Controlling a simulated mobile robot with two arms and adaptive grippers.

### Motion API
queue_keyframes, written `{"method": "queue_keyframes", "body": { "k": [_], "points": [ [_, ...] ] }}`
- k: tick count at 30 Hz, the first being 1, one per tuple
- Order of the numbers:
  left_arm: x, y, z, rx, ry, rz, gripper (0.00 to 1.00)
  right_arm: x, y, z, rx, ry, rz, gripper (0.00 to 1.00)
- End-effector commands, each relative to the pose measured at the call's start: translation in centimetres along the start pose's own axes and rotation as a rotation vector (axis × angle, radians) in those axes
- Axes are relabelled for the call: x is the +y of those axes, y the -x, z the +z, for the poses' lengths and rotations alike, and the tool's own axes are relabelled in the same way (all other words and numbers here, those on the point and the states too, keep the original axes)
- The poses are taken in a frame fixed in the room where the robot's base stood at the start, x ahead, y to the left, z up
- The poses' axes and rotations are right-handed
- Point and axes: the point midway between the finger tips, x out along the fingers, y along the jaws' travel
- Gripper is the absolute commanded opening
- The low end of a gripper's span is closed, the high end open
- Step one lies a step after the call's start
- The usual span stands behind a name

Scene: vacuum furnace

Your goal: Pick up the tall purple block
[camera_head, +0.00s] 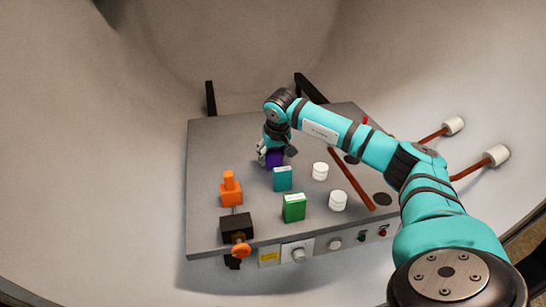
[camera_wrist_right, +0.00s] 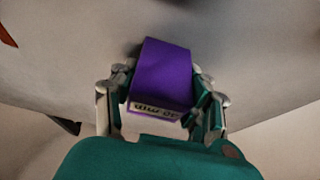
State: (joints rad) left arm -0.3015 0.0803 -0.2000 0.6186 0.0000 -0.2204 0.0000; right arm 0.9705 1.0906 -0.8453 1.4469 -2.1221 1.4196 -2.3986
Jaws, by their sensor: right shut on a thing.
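The tall purple block (camera_head: 274,158) is toward the back of the grey table, partly hidden behind my right gripper. My right gripper (camera_head: 266,156) reaches down to it from above. In the right wrist view the purple block (camera_wrist_right: 162,75) sits between the two fingers of the right gripper (camera_wrist_right: 160,103), with a printed label on its near end. The fingers are shut on it from both sides. I cannot tell whether the block touches the table. My left gripper is not in view.
A teal block (camera_head: 282,179) stands close in front of the purple block, with a green block (camera_head: 294,208) nearer the front. White cylinders (camera_head: 320,171) stand to the right. An orange piece (camera_head: 231,189) and a black valve box (camera_head: 237,228) are at left. The back left table (camera_head: 215,145) is clear.

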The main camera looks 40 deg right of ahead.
Motion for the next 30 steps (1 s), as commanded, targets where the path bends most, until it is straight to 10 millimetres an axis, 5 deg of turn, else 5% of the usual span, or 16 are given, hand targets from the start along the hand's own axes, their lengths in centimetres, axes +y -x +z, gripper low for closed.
{"method": "queue_keyframes", "body": {
  "k": [3, 12, 24, 30],
  "points": [
    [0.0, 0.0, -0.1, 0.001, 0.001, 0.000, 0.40, 0.0, 0.0, 0.0, 0.001, 0.000, 0.000, 0.00],
    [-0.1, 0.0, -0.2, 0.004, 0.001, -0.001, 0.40, 0.0, 0.7, -0.4, 0.005, -0.002, -0.002, 0.00],
    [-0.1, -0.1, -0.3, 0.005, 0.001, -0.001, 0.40, 0.0, 7.5, -3.2, 0.006, -0.001, -0.003, 0.00],
    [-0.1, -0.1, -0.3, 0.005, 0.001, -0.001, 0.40, -0.1, 9.2, -3.9, 0.004, -0.001, -0.002, 0.00]
  ]
}}
